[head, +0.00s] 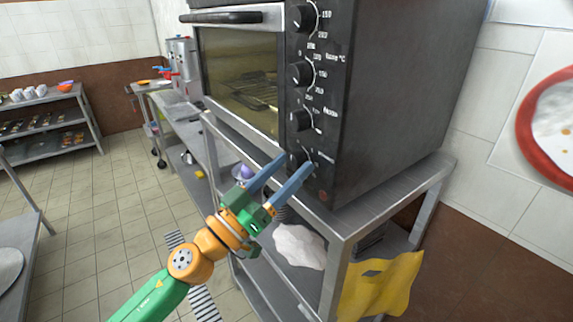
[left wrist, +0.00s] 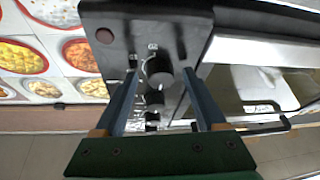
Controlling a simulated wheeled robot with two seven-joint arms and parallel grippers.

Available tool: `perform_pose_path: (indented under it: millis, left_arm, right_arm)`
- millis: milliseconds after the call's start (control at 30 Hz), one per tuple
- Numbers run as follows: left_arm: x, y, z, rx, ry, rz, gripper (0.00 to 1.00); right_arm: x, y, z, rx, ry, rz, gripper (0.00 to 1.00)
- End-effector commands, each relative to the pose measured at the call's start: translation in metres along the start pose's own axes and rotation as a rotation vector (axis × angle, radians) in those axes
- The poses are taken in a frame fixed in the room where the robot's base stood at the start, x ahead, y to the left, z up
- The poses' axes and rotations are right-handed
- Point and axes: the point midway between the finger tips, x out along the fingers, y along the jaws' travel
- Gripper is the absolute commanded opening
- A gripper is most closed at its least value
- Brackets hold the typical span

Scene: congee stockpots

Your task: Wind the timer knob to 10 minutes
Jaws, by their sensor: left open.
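The black oven (head: 390,90) stands on a metal stand, with a column of dark knobs on its front panel. The timer knob, apparently the lowest one (head: 297,156), is partly hidden behind my left gripper (head: 294,164). In the left wrist view, this knob (left wrist: 159,69) appears between the two fingers of my left gripper (left wrist: 160,76), which is open. The fingers sit on either side of the knob, and I cannot tell whether they touch it. The knob's pointer setting is too small to read. My right gripper is not in view.
A red button (left wrist: 103,36) is near the lowest knob. The oven's glass door (head: 240,70) is closed, left of the panel. A yellow cloth (head: 380,285) hangs from the stand (head: 390,205), and a white bag (head: 300,246) lies on its lower shelf. Floor at left is clear.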

Motion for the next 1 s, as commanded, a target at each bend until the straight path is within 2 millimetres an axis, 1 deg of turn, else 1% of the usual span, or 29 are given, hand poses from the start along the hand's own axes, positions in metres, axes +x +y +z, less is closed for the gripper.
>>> perform_pose_path:
  millis: [133,167,200,267,300,367,400,733,867,1000]
  left_arm:
    - [0.0,0.0,0.001,0.0,0.0,0.0,0.73]
    - [-0.001,0.0,0.001,0.0,0.0,-0.001,0.65]
    - [-0.001,0.0,0.001,-0.001,0.0,-0.001,0.54]
    - [-0.001,0.0,0.001,-0.001,0.0,-0.001,0.38]
    - [-0.001,0.0,0.001,-0.001,0.0,-0.001,0.27]
    - [-0.001,0.0,0.001,-0.001,0.0,-0.001,0.11]
    - [-0.001,-0.001,0.001,-0.001,0.0,-0.001,0.0]
    - [-0.001,-0.001,0.002,0.034,0.002,0.013,0.0]
    - [-0.001,-0.002,0.003,0.095,0.007,0.039,0.0]
    - [-0.002,-0.004,0.003,0.194,0.013,0.081,0.0]
  right_arm:
    - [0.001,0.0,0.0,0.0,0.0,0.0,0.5]
    - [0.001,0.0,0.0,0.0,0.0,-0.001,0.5]
    - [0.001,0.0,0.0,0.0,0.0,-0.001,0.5]
    - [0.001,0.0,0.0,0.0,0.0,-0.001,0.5]
    - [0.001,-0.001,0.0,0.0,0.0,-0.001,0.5]
    - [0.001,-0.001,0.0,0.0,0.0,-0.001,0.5]
    - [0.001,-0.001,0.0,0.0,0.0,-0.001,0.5]
    - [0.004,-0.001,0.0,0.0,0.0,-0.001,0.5]
    - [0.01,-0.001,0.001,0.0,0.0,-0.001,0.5]
    - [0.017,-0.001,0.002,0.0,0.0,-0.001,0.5]
